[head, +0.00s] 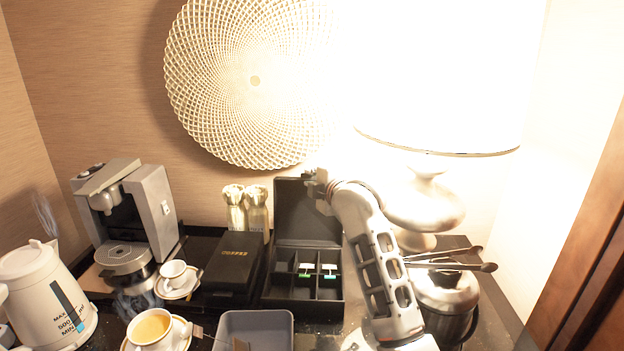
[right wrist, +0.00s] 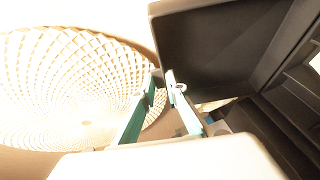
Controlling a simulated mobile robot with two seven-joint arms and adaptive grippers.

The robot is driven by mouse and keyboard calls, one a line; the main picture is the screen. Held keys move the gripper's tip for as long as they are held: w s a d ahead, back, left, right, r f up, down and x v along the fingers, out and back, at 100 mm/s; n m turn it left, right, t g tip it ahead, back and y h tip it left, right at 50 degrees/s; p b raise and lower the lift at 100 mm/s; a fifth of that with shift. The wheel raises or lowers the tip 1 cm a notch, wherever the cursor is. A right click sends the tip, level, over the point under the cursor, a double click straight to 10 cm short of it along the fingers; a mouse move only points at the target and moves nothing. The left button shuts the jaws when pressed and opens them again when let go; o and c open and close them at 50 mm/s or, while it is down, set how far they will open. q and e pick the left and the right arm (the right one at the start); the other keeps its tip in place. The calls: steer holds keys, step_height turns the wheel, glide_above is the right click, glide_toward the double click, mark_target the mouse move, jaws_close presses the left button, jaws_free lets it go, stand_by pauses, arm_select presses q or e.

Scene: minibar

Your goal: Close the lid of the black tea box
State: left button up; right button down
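The black tea box (head: 303,303) stands open on the counter, with compartments holding a few white and green packets (head: 329,270). Its lid (head: 305,211) stands roughly upright at the back of the box. My right gripper (head: 317,184) is at the lid's top right corner. In the right wrist view, the lid (right wrist: 215,45) lies just beyond the fingertips. The right gripper's teal-padded fingers (right wrist: 160,85) are apart, with nothing seen held between them. I cannot tell whether a fingertip touches the lid. My left gripper is not in view.
A closed black box (head: 235,262) is left of the tea box, with two bottles (head: 246,208) behind. A grey tray (head: 255,331) is in front. A lamp (head: 425,205) and a metal ice bucket (head: 446,300) with tongs stand right. A coffee machine (head: 128,215), cups and kettle (head: 45,300) fill the left.

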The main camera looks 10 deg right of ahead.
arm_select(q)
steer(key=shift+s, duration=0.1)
arm_select(e)
steer(key=shift+s+r, duration=0.1)
